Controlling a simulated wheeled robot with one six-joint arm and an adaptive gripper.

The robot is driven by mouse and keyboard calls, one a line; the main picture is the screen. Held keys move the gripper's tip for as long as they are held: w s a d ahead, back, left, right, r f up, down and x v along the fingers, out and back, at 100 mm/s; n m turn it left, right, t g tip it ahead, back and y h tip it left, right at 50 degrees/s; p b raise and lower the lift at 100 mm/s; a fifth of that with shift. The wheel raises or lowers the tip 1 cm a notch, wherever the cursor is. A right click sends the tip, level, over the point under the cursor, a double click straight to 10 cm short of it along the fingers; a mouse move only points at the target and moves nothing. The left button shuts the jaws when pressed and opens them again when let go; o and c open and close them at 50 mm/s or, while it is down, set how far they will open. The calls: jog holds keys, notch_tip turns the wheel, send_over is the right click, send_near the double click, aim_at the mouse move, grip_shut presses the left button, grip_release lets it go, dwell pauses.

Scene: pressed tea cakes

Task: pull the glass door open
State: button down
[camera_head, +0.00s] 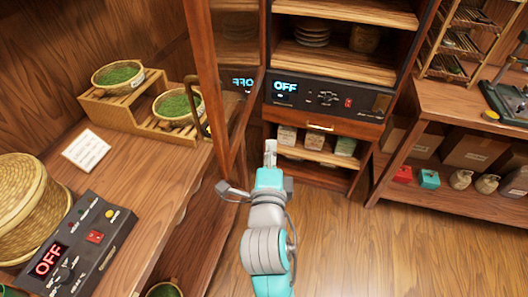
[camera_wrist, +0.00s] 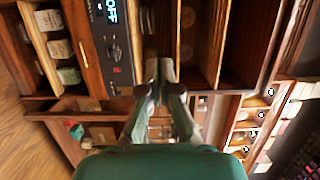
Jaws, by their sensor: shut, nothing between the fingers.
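The glass door (camera_head: 239,55) has a dark reddish wooden frame and stands swung out from the cabinet, to the left of its opening. Its dark pane reflects the lit OFF display. A bar handle (camera_head: 190,108) shows at the door's left edge. My gripper (camera_head: 270,147) is shut and empty in front of the cabinet, to the right of the door's lower end and apart from the handle. In the wrist view, my gripper's fingertips (camera_wrist: 159,70) are together, with the cabinet's open shelves (camera_wrist: 200,35) beyond them. The door cannot be made out there.
The cabinet (camera_head: 340,62) holds plates, a control panel (camera_head: 325,97) and a drawer (camera_head: 322,124). On the left counter (camera_head: 150,165) are green-filled baskets (camera_head: 118,76) and a control box (camera_head: 75,245). A shelf unit (camera_head: 460,95) stands right. The floor (camera_head: 400,250) is clear.

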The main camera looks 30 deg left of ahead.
jog(key=s+d, duration=0.2)
jog(key=s, duration=0.8)
jog(key=s+d+f+n+h, duration=0.15)
jog(key=d+f+n, duration=0.25)
jog(key=d+f, duration=0.55)
jog(key=s+d+f+n+h, duration=0.15)
jog(key=d+f+n, duration=0.4)
jog(key=d, duration=0.75)
jog(key=s+d+f+n+h, duration=0.1)
jog(key=s+d+h, duration=0.2)
jog(key=s+d, duration=0.5)
jog(key=s+d+n+g+h, duration=0.1)
jog(key=s+d+h, duration=0.1)
jog(key=s+d, duration=0.6)
jog(key=s, duration=0.6)
jog(key=shift+d+f+n+h, duration=0.35)
jog(key=shift+d+f+h, duration=0.05)
